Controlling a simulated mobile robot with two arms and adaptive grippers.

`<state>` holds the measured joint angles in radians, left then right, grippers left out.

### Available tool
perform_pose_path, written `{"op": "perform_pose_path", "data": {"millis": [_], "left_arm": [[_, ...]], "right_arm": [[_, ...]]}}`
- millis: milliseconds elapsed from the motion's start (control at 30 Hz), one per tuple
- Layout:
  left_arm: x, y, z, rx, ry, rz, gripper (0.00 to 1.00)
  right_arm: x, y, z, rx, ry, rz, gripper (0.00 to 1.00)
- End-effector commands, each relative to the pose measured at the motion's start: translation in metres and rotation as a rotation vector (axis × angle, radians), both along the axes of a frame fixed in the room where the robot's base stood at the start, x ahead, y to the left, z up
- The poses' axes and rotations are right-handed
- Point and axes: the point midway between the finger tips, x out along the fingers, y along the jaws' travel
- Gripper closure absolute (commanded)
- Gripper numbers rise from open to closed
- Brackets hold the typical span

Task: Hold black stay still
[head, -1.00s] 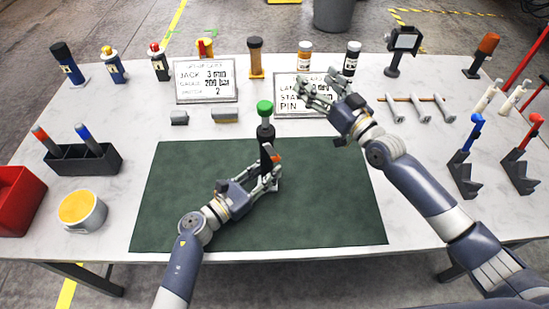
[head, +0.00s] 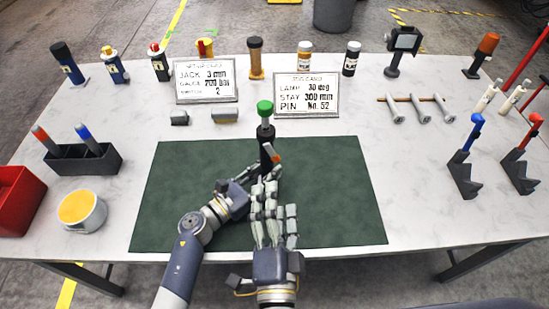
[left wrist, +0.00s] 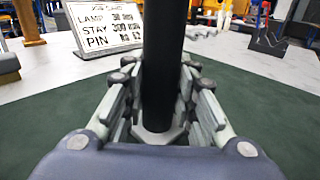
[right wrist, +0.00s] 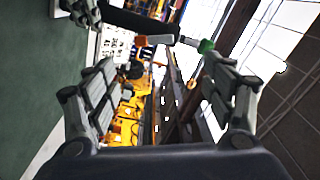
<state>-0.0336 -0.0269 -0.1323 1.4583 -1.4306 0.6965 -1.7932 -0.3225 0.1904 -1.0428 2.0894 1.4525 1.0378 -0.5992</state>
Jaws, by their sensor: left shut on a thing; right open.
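The black stay (head: 265,138) stands upright on the green mat, with a green knob on top and a small orange-tipped lever on its side. My left gripper (head: 262,178) is shut around its lower shaft; in the left wrist view the black shaft (left wrist: 164,70) stands between the fingers above a pale base. My right gripper (head: 268,205) is open and empty, just in front of the stay and close beside the left gripper. In the right wrist view the stay (right wrist: 140,22) lies across the top, beyond the open fingers. The right hand partly hides the left fingertips.
The green mat (head: 340,200) is clear to the right. Two cards, the left one (head: 206,80) and the job card (head: 306,95), stand behind. Small grey blocks (head: 225,116) lie behind the mat. Blue (head: 465,155) and red-topped (head: 522,155) stands are at right; a cup (head: 82,211) is at left.

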Motion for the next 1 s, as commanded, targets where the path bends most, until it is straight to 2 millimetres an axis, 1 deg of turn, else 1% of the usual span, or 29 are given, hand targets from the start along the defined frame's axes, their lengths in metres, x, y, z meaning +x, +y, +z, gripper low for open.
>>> {"op": "perform_pose_path", "data": {"millis": [67,167,267,500,600,700,833,1000], "left_arm": [[0.000,0.000,0.000,-0.001,-0.001,0.000,1.00],[0.000,0.000,0.001,-0.001,-0.001,-0.001,1.00],[0.000,0.000,0.001,-0.001,-0.001,-0.001,1.00],[0.000,0.000,0.001,-0.001,-0.001,-0.001,1.00],[0.000,0.000,0.001,-0.001,-0.001,0.000,1.00],[0.000,0.000,0.001,-0.001,-0.001,0.000,1.00],[0.000,0.000,0.001,-0.001,-0.001,0.000,1.00],[0.000,0.000,0.001,-0.001,-0.001,0.000,1.00]], "right_arm": [[-0.003,0.001,-0.004,0.004,0.030,-0.008,0.24],[0.004,0.001,-0.005,0.003,0.040,-0.011,0.24],[0.019,0.001,-0.005,0.002,0.036,-0.010,0.24],[0.069,-0.001,-0.004,0.002,0.033,-0.009,0.24],[0.087,-0.002,-0.004,0.002,0.034,-0.009,0.24],[0.100,-0.002,-0.005,0.001,0.035,-0.009,0.24],[0.111,-0.003,-0.005,0.002,0.036,-0.009,0.24],[0.115,-0.003,-0.006,0.001,0.038,-0.008,0.24]]}}
